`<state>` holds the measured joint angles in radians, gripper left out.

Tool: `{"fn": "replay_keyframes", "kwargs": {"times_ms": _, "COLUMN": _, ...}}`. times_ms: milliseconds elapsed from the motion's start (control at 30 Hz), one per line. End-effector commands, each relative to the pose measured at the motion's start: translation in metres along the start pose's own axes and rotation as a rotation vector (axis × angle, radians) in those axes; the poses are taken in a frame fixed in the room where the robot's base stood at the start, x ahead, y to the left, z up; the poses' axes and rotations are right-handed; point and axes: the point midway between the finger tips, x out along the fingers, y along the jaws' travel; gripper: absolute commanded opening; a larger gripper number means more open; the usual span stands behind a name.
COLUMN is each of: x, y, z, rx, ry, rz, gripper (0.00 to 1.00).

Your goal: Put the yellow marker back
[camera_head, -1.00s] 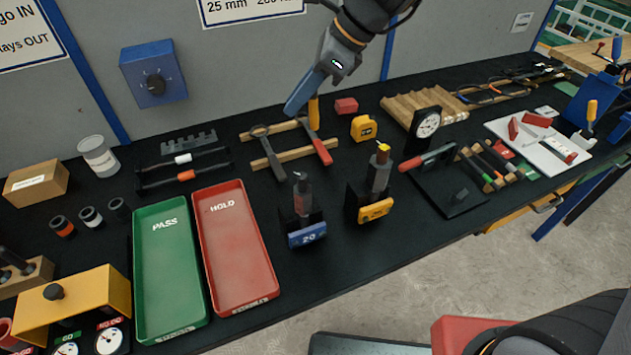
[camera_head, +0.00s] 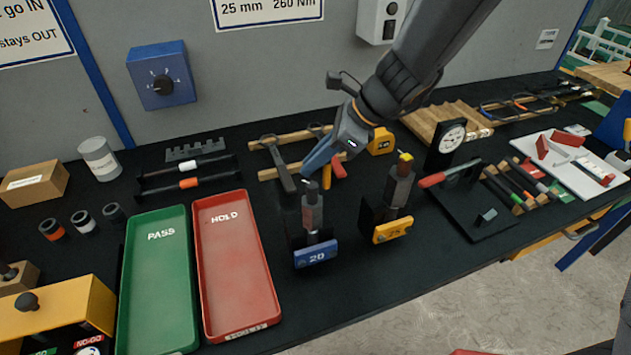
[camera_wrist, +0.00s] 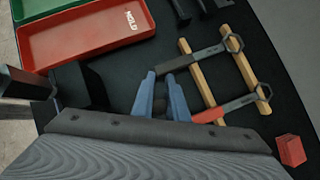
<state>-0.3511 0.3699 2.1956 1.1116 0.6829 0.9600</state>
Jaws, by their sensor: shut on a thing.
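My gripper (camera_head: 312,168) is shut on the yellow marker (camera_head: 327,178), which points down below the fingertips in the head view. Only a short yellow piece of it shows there. In the wrist view my blue fingers (camera_wrist: 162,95) are close together with a dark piece between them, and no yellow is visible. The gripper hangs over the front of the two wrenches on wooden strips, behind the block marked 20 (camera_head: 316,253). The height of the marker above the bench is hard to tell.
Wrenches (camera_wrist: 222,108) lie across wooden strips (camera_wrist: 203,75) close by. The orange-fronted block (camera_head: 393,230) stands to the right, with a dial gauge (camera_head: 452,137) beyond it. The red HOLD tray (camera_head: 237,270) and green PASS tray (camera_head: 157,290) are on the left.

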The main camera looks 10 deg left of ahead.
Motion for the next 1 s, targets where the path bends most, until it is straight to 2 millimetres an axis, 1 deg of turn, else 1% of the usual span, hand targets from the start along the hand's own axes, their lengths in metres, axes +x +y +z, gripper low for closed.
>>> {"fn": "replay_keyframes", "kwargs": {"times_ms": 167, "x": 0.013, "y": 0.0, "z": -0.009, "rx": 0.003, "ry": -0.001, "rz": 0.002, "gripper": 0.0}}
{"fn": "replay_keyframes", "kwargs": {"times_ms": 300, "x": 0.03, "y": 0.0, "z": -0.022, "rx": 0.003, "ry": 0.001, "rz": 0.003, "gripper": 0.0}}
{"fn": "replay_keyframes", "kwargs": {"times_ms": 400, "x": 0.038, "y": 0.0, "z": -0.028, "rx": 0.002, "ry": 0.0, "rz": 0.002, "gripper": 0.0}}
{"fn": "replay_keyframes", "kwargs": {"times_ms": 800, "x": 0.042, "y": 0.0, "z": -0.031, "rx": 0.0, "ry": -0.001, "rz": 0.0, "gripper": 0.0}}
{"fn": "replay_keyframes", "kwargs": {"times_ms": 833, "x": 0.042, "y": 0.0, "z": -0.031, "rx": -0.001, "ry": -0.001, "rz": 0.0, "gripper": 0.17}}
{"fn": "replay_keyframes", "kwargs": {"times_ms": 900, "x": 0.041, "y": 0.0, "z": -0.03, "rx": -0.001, "ry": -0.001, "rz": 0.0, "gripper": 0.28}}
{"fn": "replay_keyframes", "kwargs": {"times_ms": 933, "x": 0.041, "y": 0.0, "z": -0.03, "rx": 0.0, "ry": -0.001, "rz": 0.0, "gripper": 0.32}}
{"fn": "replay_keyframes", "kwargs": {"times_ms": 1000, "x": 0.041, "y": 0.0, "z": -0.03, "rx": 0.0, "ry": -0.001, "rz": 0.0, "gripper": 0.32}}
